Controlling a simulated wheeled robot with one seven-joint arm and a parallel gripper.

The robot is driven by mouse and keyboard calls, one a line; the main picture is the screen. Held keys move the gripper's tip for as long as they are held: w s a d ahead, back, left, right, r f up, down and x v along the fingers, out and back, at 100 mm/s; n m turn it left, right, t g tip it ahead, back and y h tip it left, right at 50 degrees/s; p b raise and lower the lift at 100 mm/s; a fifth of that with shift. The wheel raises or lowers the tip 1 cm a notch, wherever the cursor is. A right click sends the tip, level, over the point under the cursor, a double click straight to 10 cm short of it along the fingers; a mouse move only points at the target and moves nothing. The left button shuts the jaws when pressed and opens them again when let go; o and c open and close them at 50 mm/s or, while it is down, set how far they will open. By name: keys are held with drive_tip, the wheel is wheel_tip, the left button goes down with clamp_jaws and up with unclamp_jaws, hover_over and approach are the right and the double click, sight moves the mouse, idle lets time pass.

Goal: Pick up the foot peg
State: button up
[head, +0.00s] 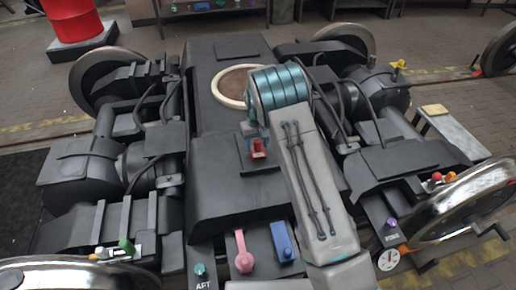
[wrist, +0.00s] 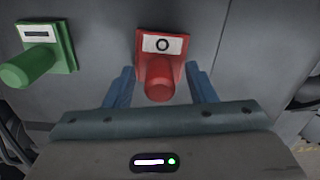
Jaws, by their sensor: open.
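In the wrist view, a red block with a round peg (wrist: 160,76) and a white ring-marked label sits on a grey surface. My gripper (wrist: 159,70) is open, its two blue fingers on either side of the red peg, nothing held. A green block with a peg (wrist: 38,56) and a dash-marked label is at the upper left, outside the fingers. I cannot tell from the marks which one is the foot peg. In the head view, a small red piece (head: 258,148) sits beside my arm; I cannot tell if it is the same one. My gripper is hidden there.
The dark bogie frame (head: 215,170) fills the head view, with wheels and cables at its sides. A pink peg (head: 243,252), a blue piece (head: 283,242) and a teal knob (head: 200,270) stand near the front. A red drum (head: 72,22) is at the back left.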

drive_tip(key=shift+f, duration=0.1)
drive_tip(key=c, duration=1)
drive_tip(key=shift+c, duration=0.2)
